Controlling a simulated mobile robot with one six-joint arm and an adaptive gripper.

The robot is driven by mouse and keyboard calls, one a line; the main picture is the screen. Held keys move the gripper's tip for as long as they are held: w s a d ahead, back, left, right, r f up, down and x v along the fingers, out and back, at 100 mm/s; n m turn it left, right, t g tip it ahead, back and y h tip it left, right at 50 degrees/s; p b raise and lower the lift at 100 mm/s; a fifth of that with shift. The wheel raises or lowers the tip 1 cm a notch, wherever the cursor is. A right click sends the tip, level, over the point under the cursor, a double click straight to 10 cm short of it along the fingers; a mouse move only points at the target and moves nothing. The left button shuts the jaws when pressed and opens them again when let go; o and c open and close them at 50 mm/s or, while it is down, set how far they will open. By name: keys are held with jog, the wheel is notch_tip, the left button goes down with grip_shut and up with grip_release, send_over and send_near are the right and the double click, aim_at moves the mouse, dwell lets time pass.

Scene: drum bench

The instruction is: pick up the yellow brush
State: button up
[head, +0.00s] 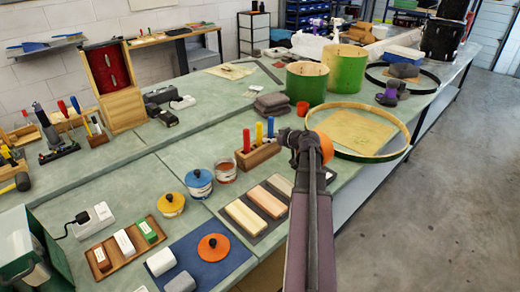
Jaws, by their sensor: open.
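A wooden block (258,155) stands near the middle of the bench with upright red, yellow and blue pieces in it. The yellow one (259,133), between the red and the blue, looks like the yellow brush, but its bristles cannot be made out. My gripper (293,146) is at the far end of my arm, just right of the block and apart from the yellow piece in the picture. It is open and small in view. My arm and wrist partly hide its fingers, and no held thing shows.
Lidded pots (199,182) stand to the left. A large hoop (400,124) and green drum shells (344,68) are to the right and behind. Clear bench (200,142) lies left of the holder.

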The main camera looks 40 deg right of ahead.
aim_at(261, 136)
jog(key=shift+b+x, duration=0.3)
jog(key=shift+x, duration=1.1)
jog(key=shift+b+x, duration=0.9)
jog(key=shift+x, duration=1.7)
jog(key=shift+w+d+r, duration=0.1)
jog(key=shift+d+r, duration=0.05)
jog(key=c, duration=0.9)
